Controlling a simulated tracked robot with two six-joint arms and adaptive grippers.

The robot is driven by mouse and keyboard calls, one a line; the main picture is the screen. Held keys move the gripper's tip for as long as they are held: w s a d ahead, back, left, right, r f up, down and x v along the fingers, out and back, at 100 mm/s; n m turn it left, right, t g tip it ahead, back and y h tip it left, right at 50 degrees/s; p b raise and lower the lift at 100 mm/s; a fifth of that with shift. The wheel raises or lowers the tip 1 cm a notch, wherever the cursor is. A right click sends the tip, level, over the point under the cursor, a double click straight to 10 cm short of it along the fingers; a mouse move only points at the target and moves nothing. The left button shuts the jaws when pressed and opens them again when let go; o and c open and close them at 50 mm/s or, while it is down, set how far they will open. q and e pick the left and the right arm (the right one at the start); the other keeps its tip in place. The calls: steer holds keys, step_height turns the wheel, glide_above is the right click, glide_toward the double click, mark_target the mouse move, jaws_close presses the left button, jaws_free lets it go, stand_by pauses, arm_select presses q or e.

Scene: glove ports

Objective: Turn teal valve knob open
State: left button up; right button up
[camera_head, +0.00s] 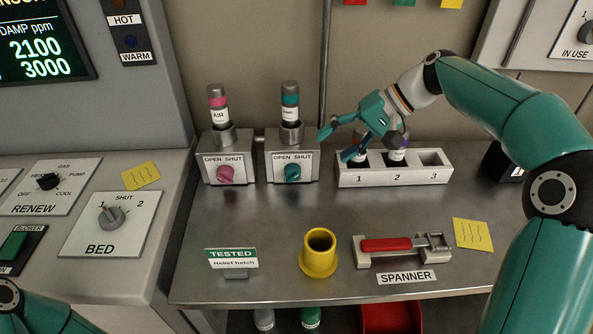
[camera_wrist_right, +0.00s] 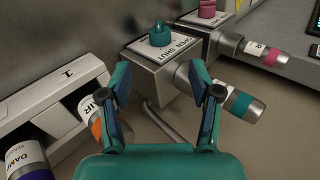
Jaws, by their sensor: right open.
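The teal valve knob (camera_head: 292,173) is on the front plate of the right-hand valve block, marked OPEN and SHUT. In the right wrist view the teal knob (camera_wrist_right: 158,36) stands on its plate, beyond the fingertips. My right gripper (camera_head: 335,145) is open and empty, to the right of the teal knob and apart from it, in front of the slotted rack. Its two fingers also show in the wrist view (camera_wrist_right: 158,72), spread apart. My left gripper is out of view; only part of my left arm shows at the lower left.
A pink knob (camera_head: 225,174) is on the valve block to the left. A white rack (camera_head: 395,179) with slots 1, 2 and 3 stands right, holding bottles partly hidden by my gripper. A yellow cup (camera_head: 319,253) and a red-handled spanner (camera_head: 390,245) sit in front.

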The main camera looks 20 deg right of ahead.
mark_target(298, 170)
steer(key=x, duration=1.2)
steer(key=shift+f, duration=0.1)
